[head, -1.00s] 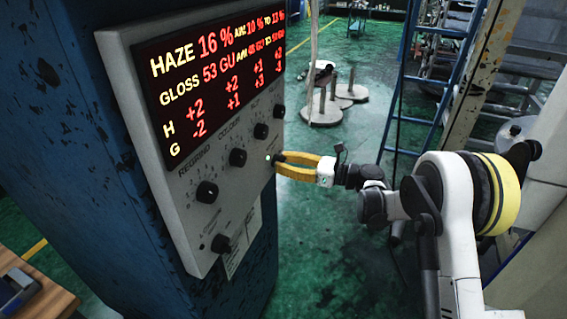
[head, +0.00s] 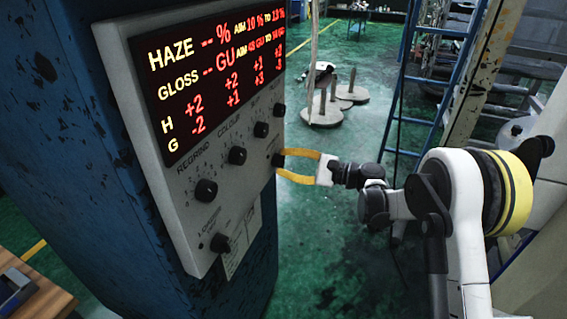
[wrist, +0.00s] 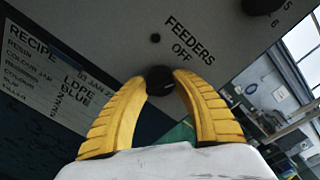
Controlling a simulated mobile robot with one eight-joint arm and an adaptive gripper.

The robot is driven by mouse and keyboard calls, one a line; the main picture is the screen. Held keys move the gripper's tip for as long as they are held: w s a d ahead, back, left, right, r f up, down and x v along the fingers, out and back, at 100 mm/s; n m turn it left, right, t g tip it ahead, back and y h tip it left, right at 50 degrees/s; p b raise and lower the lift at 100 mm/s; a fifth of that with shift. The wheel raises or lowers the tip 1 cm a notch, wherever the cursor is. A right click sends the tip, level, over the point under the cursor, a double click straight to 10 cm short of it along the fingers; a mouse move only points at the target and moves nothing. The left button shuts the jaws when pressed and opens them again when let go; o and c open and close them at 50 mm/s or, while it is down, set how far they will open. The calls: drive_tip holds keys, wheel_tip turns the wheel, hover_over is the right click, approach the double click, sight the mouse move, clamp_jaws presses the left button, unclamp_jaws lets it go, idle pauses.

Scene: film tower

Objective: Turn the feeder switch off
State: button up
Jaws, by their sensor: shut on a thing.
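The feeder switch is a round black knob (wrist: 160,80) on the grey control panel (head: 205,232), at the panel's right edge. In the wrist view it sits below the printed words "FEEDERS OFF". My gripper (head: 281,162) has its two yellow fingers closed around the knob, one on each side, as the wrist view also shows. The knob's pointer mark is hidden or too dark to read. A small round lamp (wrist: 155,38) above the knob looks dark. The red display (head: 215,75) shows dashes for haze and gloss.
Several other black knobs, such as the regrind knob (head: 205,190), are on the panel left of my gripper. A blue ladder (head: 400,120) stands behind my arm. A wooden surface (head: 40,300) is at the lower left.

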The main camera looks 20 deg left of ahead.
drive_tip(key=n, duration=0.5)
drive_tip(key=shift+n, duration=0.3)
idle(0.4)
drive_tip(key=o, duration=1.2)
drive_tip(key=shift+s, duration=0.15)
drive_tip(key=d, duration=1.2)
drive_tip(key=shift+s+r, duration=0.2)
drive_tip(key=shift+s, duration=0.2)
